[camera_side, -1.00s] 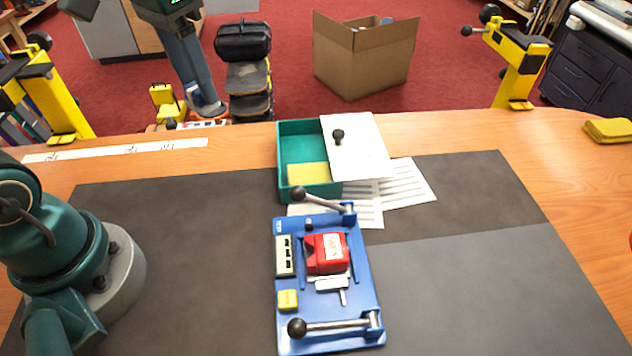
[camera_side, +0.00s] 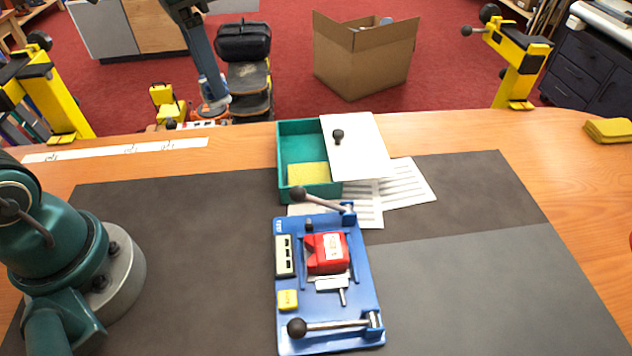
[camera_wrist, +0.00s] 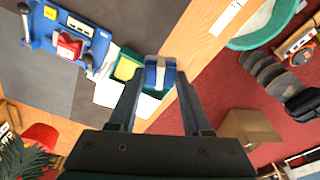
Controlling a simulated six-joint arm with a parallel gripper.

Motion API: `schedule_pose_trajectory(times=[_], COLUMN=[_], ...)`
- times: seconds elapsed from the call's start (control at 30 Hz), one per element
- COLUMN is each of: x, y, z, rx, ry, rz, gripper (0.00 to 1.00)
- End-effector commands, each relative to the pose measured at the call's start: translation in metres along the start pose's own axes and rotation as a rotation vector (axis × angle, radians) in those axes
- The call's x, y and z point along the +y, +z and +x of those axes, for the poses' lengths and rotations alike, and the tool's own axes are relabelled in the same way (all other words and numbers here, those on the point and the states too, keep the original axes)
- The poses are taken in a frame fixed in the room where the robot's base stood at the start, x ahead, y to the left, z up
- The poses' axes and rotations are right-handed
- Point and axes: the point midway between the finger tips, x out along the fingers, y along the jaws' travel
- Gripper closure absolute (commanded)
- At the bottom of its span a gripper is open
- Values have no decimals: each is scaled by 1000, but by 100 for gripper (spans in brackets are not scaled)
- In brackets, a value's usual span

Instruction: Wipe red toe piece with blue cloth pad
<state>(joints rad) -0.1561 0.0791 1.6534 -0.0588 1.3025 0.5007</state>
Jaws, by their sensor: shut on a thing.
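The blue cloth pad (camera_wrist: 160,77), with a pale strap across it, is between the fingertips of my gripper (camera_wrist: 160,88) in the wrist view. My gripper is shut on it. The red toe piece (camera_side: 327,253) sits in the middle of a blue fixture (camera_side: 359,277), with a white label on its top. It also shows at upper left in the wrist view (camera_wrist: 68,47), well apart from the pad. In the side view a dark arm part of mine hangs at upper left; I cannot make out the pad there clearly.
Levers with dark knobs (camera_side: 297,327) lie across both ends of the fixture. A teal tray (camera_side: 285,158), partly covered by a white lid (camera_side: 366,152), and paper sheets (camera_side: 403,183) lie behind it. The dark mat (camera_side: 180,260) is clear left of the fixture.

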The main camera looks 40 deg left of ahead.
Motion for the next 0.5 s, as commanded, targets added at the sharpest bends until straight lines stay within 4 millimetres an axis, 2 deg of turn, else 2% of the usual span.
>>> schedule_pose_trajectory(times=[0.17, 0.3, 0.5], x=[44, 93, 162], y=[-36, -55, -62], z=[6, 15, 30], rx=[-1, -2, -2], ry=[55, 95, 134], rz=[436, 761, 1096], gripper=[95, 95, 95])
